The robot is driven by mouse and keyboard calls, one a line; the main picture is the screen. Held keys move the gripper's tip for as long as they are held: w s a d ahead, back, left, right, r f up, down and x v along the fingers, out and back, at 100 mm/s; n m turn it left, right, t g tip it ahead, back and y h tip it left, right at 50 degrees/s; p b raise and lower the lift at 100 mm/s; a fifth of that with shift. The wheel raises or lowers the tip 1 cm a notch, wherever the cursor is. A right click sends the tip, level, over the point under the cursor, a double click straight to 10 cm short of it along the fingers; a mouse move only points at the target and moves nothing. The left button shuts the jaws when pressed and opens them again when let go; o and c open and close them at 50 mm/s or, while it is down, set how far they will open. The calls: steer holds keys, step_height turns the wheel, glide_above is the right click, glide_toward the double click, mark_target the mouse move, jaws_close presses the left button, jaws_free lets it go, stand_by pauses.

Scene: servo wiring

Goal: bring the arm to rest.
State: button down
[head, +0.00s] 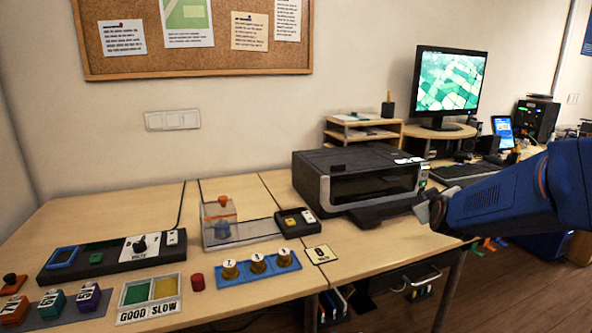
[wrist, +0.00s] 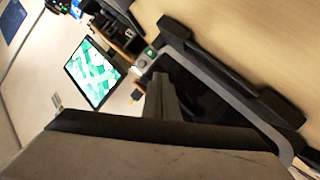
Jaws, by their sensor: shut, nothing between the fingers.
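My blue arm comes in from the right edge in the head view. My gripper (head: 434,211) is at its end, in front of the right side of the black printer (head: 350,168), near the table's front edge. From this angle I cannot tell whether it touches anything. In the wrist view the gripper's fingers (wrist: 160,92) show as a dark, narrow shape. They are shut with nothing between them. The printer also shows beyond them in the wrist view (wrist: 240,98).
The table (head: 395,252) holds a clear box with an orange-topped item (head: 222,210), a blue rack with brass pieces (head: 262,265), a black control panel (head: 112,256) and a GOOD/SLOW tray (head: 150,297). A monitor (head: 450,80) and keyboard (head: 465,172) stand at right.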

steer(key=s+a+f+m+g+y, duration=0.1)
steer(key=s+a+f+g, duration=0.2)
steer(key=s, duration=1.1)
steer(key=s+a+f+m+g+y, duration=0.1)
steer(key=s+a+f+g, duration=0.2)
steer(key=s, duration=1)
steer(key=s+a+f+m+g+y, duration=0.1)
steer(key=s+a, duration=0.5)
steer(key=s, duration=0.8)
step_height(320, 180, down, 3)
steer(key=m+g, duration=0.1)
steer(key=g, duration=0.2)
steer(key=shift+s+a+r+y, duration=0.2)
steer(key=shift+s+y, duration=0.1)
steer(key=shift+s, duration=0.05)
